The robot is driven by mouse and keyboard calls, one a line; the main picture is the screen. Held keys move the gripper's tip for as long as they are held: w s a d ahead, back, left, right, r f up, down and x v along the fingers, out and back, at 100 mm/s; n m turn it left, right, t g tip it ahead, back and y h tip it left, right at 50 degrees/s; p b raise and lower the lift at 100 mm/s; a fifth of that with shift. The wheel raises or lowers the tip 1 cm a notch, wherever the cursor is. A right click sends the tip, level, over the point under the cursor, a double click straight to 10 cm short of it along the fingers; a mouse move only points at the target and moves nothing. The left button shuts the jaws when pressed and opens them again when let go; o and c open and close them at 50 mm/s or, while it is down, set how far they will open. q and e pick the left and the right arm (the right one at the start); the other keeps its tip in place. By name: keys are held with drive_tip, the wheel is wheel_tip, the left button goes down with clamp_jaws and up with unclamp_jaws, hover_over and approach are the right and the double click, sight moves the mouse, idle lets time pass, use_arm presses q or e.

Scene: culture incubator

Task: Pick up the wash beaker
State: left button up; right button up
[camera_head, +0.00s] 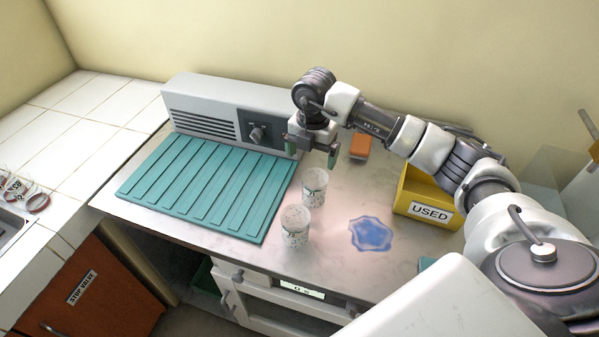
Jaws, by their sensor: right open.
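Two clear speckled beakers stand upright on the pale worktop. The far beaker (314,190) is just right of the teal ribbed mat, and the near beaker (295,228) is closer to the front edge. I cannot tell which one is the wash beaker. My right gripper (313,156) is open, empty and pointing down, with green fingertips. It is above and slightly behind the far beaker, apart from it. My left gripper is out of view.
A teal ribbed mat (205,185) lies left of the beakers, with a grey vented unit (205,108) behind it. A yellow box marked USED (428,210) stands right, under my right arm. An orange block (360,146) and a blue patch (371,234) are on the worktop.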

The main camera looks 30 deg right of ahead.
sight(314, 178)
drive_tip(key=shift+s+d+f, duration=0.1)
drive_tip(key=shift+f, duration=0.35)
drive_tip(key=shift+s+f+p, duration=0.3)
drive_tip(key=shift+s+f, duration=0.35)
drive_tip(key=shift+f, duration=0.45)
drive_tip(key=shift+s+f, duration=0.2)
drive_tip(key=shift+f, duration=0.4)
wheel_tip(314, 178, down, 4)
drive_tip(key=shift+w+f+p, duration=0.15)
drive_tip(key=shift+f+p, duration=0.1)
drive_tip(key=shift+p, duration=0.85)
drive_tip(key=shift+f, duration=0.5)
drive_tip(key=shift+c, duration=0.9)
drive_tip(key=c, duration=0.8)
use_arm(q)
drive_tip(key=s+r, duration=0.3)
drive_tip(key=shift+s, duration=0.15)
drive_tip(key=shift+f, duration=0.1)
use_arm(e)
drive_tip(key=shift+r, duration=0.1)
